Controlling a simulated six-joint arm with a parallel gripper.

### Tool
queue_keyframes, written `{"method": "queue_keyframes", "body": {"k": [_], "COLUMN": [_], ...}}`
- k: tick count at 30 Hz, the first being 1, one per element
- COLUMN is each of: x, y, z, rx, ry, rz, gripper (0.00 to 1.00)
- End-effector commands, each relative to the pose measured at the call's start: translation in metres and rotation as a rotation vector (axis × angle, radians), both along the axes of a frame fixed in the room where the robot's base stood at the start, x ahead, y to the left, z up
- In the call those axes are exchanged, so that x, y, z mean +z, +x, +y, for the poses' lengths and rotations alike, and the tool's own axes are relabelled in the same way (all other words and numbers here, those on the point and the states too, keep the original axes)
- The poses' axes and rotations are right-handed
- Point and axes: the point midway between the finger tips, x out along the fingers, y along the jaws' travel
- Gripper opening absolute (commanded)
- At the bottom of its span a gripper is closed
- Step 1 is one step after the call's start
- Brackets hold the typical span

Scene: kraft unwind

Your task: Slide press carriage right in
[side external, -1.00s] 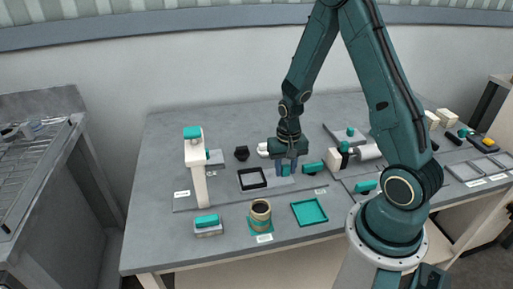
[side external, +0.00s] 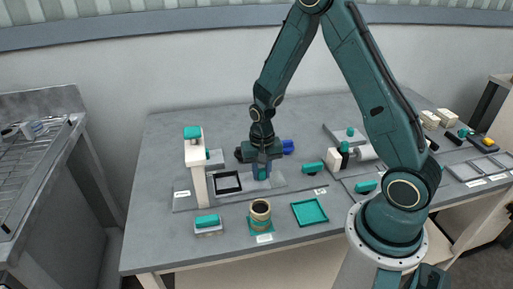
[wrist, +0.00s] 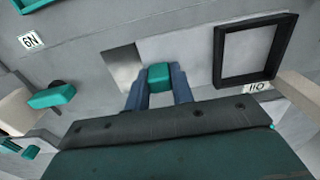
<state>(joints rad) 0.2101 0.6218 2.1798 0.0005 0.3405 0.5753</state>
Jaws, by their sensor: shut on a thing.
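The press carriage is a flat slide with a black square frame (side external: 228,182) at its left end and a teal handle block (wrist: 160,77) to the frame's right in the side view. My gripper (side external: 262,172) is shut on the teal block, with a finger on each side of it in the wrist view. The black frame also shows in the wrist view (wrist: 217,60). The white press post (side external: 200,180) with its teal top stands left of the frame. The frame's left edge is close beside the post; I cannot tell whether it is under the press head.
A tan roll (side external: 260,212) on a teal base and a teal tray (side external: 309,212) lie in front of the track. A teal-topped block (side external: 207,223) sits front left. A blue object (side external: 288,146) is behind my gripper. A white block with a roller (side external: 362,152) stands right.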

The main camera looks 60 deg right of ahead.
Motion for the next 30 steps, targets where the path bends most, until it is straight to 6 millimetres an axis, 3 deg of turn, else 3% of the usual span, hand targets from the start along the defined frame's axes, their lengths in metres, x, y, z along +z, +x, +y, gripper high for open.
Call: {"method": "queue_keyframes", "body": {"k": [6,12,26,27,30], "x": [0.0,0.0,0.001,0.001,0.001], "y": [0.032,0.05,0.058,0.058,0.058], "z": [0.032,0.05,0.058,0.058,0.058], "rx": [0.005,0.003,0.004,0.005,0.004], "ry": [0.001,0.001,0.006,0.006,0.005], "rz": [-0.002,-0.003,-0.008,-0.008,-0.008], "gripper": [0.0,0.0,0.0,0.3,0.45]}}
